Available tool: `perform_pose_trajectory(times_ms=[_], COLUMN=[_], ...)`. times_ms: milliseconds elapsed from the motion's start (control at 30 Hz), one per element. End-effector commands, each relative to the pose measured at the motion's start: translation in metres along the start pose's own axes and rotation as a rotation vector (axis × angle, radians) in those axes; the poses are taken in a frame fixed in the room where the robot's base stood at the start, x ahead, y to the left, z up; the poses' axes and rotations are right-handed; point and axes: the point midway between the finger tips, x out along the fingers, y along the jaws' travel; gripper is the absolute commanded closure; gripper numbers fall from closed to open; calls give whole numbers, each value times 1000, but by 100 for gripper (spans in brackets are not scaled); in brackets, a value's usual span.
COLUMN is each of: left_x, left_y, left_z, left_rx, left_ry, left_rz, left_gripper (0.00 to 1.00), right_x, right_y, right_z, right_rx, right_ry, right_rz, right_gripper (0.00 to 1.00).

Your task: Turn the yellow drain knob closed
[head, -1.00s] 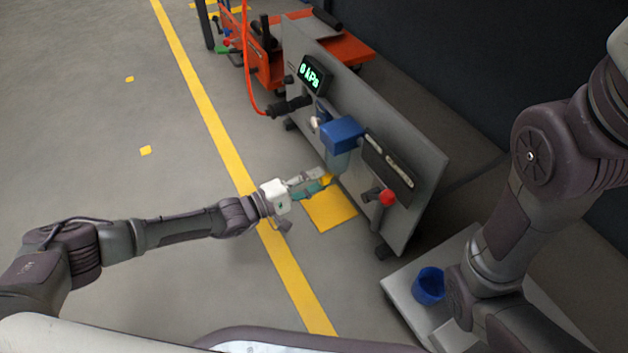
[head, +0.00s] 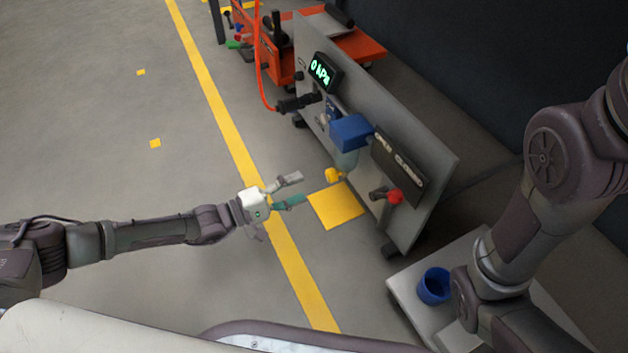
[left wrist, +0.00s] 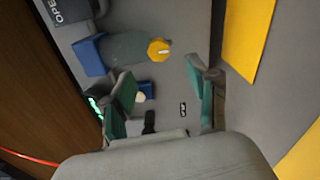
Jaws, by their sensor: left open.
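The yellow drain knob (head: 333,175) sits at the bottom of a translucent grey bowl (head: 346,160) under a blue housing (head: 351,131) on the grey panel. It also shows in the left wrist view (left wrist: 159,48), with a pale mark on its face. My left gripper (head: 296,189) is open and empty, to the left of the knob and apart from it. In the left wrist view the two green-padded fingers (left wrist: 166,90) are spread, with the knob beyond them. My right arm comes in at the right; its gripper is not in view.
The panel (head: 435,165) carries a red-tipped lever (head: 394,196), an OPEN/CLOSED label (head: 398,160) and a display (head: 321,73) reading 0 kPa. A blue cup (head: 434,286) stands on a light platform at lower right. The floor left of the panel is clear.

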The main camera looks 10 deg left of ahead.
Motion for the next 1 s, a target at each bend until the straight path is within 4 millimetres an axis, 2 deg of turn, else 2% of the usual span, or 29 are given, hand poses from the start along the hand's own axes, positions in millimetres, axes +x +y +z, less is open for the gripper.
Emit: perform_pose_trajectory(times_ms=[100,300,1000], left_x=[-24,-46,-50], left_y=[-1,0,0], left_z=[0,0,0], left_rx=[0,1,1], left_ry=[1,0,0], left_rz=[-2,-1,0], left_gripper=[40,40,40], right_x=[0,0,0], right_y=[0,0,0], right_z=[0,0,0], right_rx=[0,0,0], right_ry=[1,1,0], right_rz=[-1,-1,-1], right_gripper=[36,36,36])
